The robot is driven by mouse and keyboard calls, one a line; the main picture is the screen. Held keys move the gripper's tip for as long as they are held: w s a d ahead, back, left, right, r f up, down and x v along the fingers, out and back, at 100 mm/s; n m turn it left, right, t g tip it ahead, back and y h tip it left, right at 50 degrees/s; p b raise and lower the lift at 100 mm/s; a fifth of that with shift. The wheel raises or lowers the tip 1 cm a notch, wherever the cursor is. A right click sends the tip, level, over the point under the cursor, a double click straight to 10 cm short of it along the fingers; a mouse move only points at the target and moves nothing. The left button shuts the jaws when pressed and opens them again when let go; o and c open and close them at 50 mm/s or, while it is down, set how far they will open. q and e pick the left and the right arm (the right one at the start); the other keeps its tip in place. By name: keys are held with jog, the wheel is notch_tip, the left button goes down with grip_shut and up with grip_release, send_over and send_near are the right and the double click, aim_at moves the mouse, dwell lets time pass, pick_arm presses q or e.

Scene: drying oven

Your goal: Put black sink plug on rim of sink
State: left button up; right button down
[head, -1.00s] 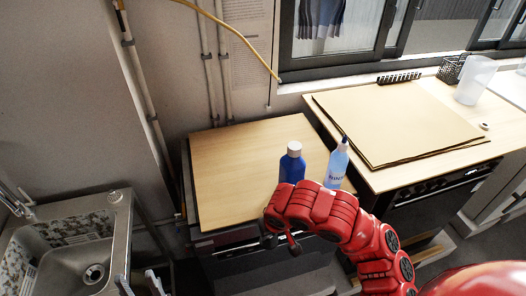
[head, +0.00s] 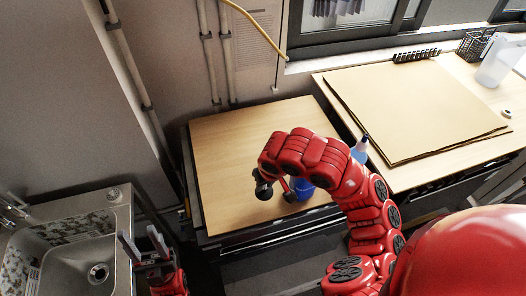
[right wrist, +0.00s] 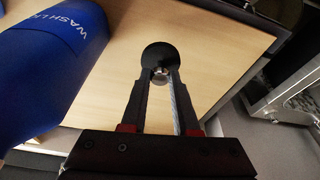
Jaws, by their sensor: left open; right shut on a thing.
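The black sink plug (right wrist: 160,54) is a round black disc with a small metal stud, seen in the right wrist view. My right gripper (right wrist: 160,78) is shut on its stud. In the head view this gripper (head: 270,182) and the dark plug (head: 264,191) are above the wooden worktop, well to the right of the sink. The steel sink (head: 120,222) is at the lower left, its rim partly cut off by the picture edge. Part of it also shows at the right of the wrist view (right wrist: 285,95). My left gripper (head: 143,246) is open and empty by the sink's right edge.
A blue wash bottle (right wrist: 55,60) stands close to my right gripper; it is mostly hidden in the head view (head: 303,188). A second bottle (head: 360,150) is behind my arm. The wooden worktop (head: 225,145) is otherwise clear. A tap (head: 12,208) is at the sink's far left.

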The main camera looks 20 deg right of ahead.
jog(key=w, duration=0.5)
jog(key=w+d+f+b, duration=0.1)
jog(key=w, duration=0.1)
jog(key=shift+w, duration=0.35)
jog(key=w, duration=0.4)
jog(key=shift+d+r+p, duration=0.1)
jog(key=shift+d+p, duration=0.2)
jog(key=shift+p, duration=0.1)
jog(key=shift+w+d, duration=0.15)
jog(key=shift+w, duration=0.3)
jog(key=shift+f+p, duration=0.5)
jog(key=shift+f, duration=0.05)
notch_tip(320, 180, down, 2)
jog(key=shift+f+p, duration=0.1)
jog(key=shift+p, duration=0.55)
jog(key=shift+f, duration=0.3)
jog(key=shift+f, duration=0.1)
jog(key=c, duration=0.7)
grip_release()
jog(key=shift+o, duration=0.2)
